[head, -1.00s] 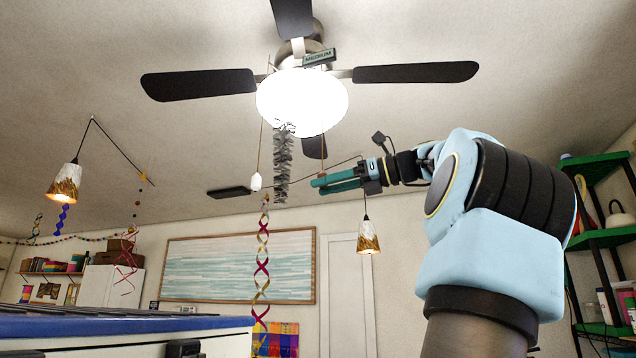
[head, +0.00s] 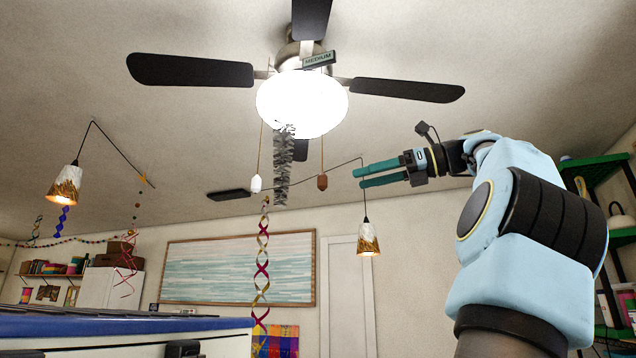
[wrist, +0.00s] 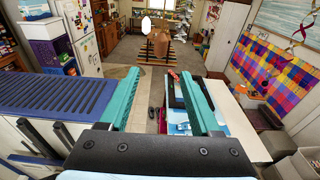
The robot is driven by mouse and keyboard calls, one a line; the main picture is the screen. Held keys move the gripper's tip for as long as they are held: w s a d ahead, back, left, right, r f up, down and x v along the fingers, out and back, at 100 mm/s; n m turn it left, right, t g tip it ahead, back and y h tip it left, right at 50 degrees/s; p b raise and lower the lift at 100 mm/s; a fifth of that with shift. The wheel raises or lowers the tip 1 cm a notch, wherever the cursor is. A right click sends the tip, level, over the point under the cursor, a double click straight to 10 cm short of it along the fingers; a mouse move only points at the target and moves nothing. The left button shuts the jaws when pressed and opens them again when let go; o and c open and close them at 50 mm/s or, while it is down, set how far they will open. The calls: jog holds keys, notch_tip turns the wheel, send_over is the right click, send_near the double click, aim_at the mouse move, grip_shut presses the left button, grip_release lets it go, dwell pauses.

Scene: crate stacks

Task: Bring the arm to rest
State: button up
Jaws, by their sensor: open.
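My gripper (head: 357,177) is raised in the right half of the head view, below the ceiling fan (head: 303,100) and pointing left. Its two teal fingers are apart with nothing between them. In the wrist view my gripper (wrist: 158,95) also shows open and empty, with the room floor far beyond the fingers. A brown pull-chain knob (head: 322,182) hangs to the left of the fingertips, apart from them. A white pull-chain knob (head: 256,184) hangs farther left.
A grey feathery strand (head: 282,170) and a twisted ribbon (head: 263,260) hang left of the gripper. A pendant lamp (head: 368,238) hangs below it. Green shelves (head: 612,240) stand at the right edge. A blue-topped counter (head: 110,325) is at lower left.

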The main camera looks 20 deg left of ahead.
jog(key=shift+d, duration=0.6)
